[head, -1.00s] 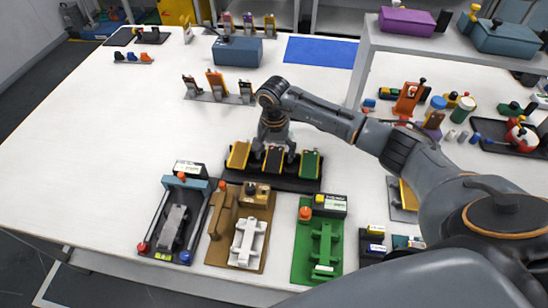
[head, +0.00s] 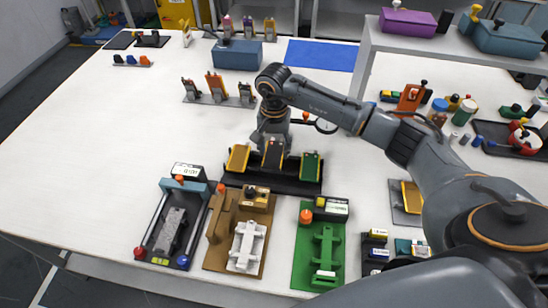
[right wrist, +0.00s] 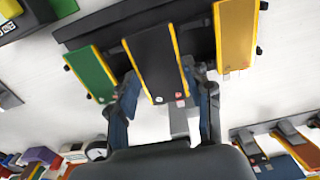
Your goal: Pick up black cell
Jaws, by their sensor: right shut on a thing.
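The black cell (head: 273,154), a flat dark plate with yellow side edges, is tilted in the middle of the black rack (head: 262,184), between a yellow cell (head: 237,159) and a green cell (head: 311,167). My right gripper (head: 273,139) is shut on the black cell's upper end, and the cell stands slightly higher than its neighbours. In the right wrist view the black cell (right wrist: 158,65) lies between the two fingers (right wrist: 162,88). Whether its lower end is clear of the rack, I cannot tell. My left gripper is not in view.
Grey (head: 160,258), brown (head: 214,261) and green (head: 302,268) fixtures stand in front of the rack. A stand with upright pieces (head: 217,98) is behind my gripper. A shelf (head: 390,38) stands at right.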

